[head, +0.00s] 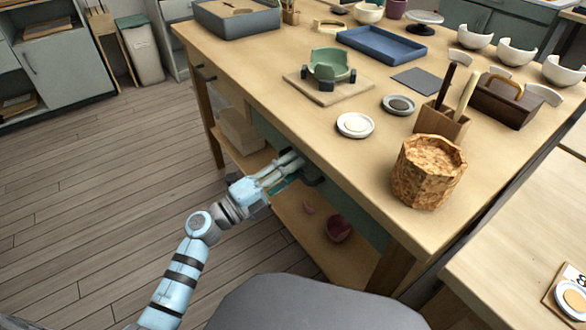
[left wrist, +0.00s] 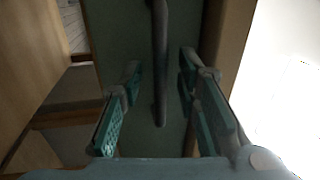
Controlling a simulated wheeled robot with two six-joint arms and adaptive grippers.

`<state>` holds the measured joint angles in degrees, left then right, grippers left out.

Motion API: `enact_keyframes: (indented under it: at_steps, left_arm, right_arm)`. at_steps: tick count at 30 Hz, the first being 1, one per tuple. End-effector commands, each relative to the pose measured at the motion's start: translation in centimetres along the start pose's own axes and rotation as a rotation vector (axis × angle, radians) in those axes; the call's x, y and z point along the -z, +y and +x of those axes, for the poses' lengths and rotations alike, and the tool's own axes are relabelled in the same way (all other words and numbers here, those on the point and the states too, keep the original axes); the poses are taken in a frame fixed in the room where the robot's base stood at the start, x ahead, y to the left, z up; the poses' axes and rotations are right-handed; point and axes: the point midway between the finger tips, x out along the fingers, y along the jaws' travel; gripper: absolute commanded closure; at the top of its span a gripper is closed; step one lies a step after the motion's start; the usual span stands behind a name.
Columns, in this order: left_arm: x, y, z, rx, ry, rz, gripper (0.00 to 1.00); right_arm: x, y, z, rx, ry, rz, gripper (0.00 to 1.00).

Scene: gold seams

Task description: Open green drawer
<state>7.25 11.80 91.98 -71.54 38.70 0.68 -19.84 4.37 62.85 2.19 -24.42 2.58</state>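The green drawer (head: 345,207) is in the side of the wooden workbench, under its top. Its front also fills the middle of the left wrist view (left wrist: 118,35). A dark bar handle (left wrist: 160,50) is on it, and part of it shows in the head view (head: 314,180). My left gripper (head: 293,162) is at the drawer front, beside the handle. In the left wrist view its two teal-padded fingers (left wrist: 160,68) are apart, with the bar in the gap between them. I cannot tell whether they touch it. The drawer looks shut. My right gripper is not in view.
The workbench top (head: 290,60) carries a green cup-like piece on a board (head: 325,87), a blue tray (head: 381,45), a cork-like pot (head: 428,172) and several bowls. A lower shelf (head: 310,235) holds a dark red bowl (head: 338,229). The floor on the left is clear.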

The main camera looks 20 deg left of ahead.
Motion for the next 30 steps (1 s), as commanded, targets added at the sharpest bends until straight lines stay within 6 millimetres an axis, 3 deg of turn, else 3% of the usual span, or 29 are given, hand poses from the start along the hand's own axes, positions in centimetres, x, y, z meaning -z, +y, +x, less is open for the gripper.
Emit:
enact_keyframes:
  at_steps: [10, 16, 30]
  left_arm:
    - [0.0, 0.01, 0.69, -0.001, 0.0, 0.001, 0.7]
    - [-0.01, 0.01, 0.66, -0.001, 0.0, 0.001, 1.0]
    - [-0.19, 0.01, 0.45, -0.002, 0.0, 0.001, 1.0]
  right_arm:
    - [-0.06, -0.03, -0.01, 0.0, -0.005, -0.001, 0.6]
    - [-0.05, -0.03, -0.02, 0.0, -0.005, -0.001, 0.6]
    - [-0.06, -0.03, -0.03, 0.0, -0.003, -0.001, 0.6]
